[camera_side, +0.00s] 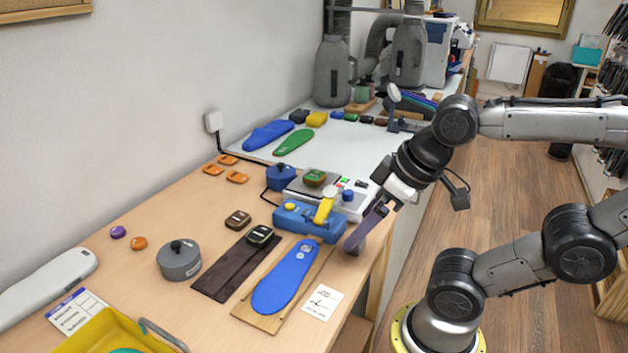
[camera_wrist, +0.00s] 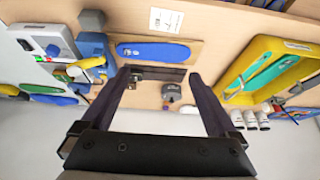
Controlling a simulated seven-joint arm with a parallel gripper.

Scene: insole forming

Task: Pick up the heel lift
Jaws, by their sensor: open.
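No piece is marked as the heel lift. My gripper (camera_side: 352,243) is open and empty, right of the blue clamp in the side view and apart from these pads. In the wrist view my open fingers (camera_wrist: 161,75) frame the dark strip (camera_wrist: 165,74), with the strip-end pad (camera_wrist: 136,77) near the left fingertip.
A blue insole (camera_side: 285,276) lies on a board left of my gripper. The blue clamp (camera_side: 300,219) stands before the white device (camera_side: 330,197). A grey lidded pot (camera_side: 179,259), several orange pads (camera_side: 237,177) and a yellow tray (camera_side: 73,342) occupy the table.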

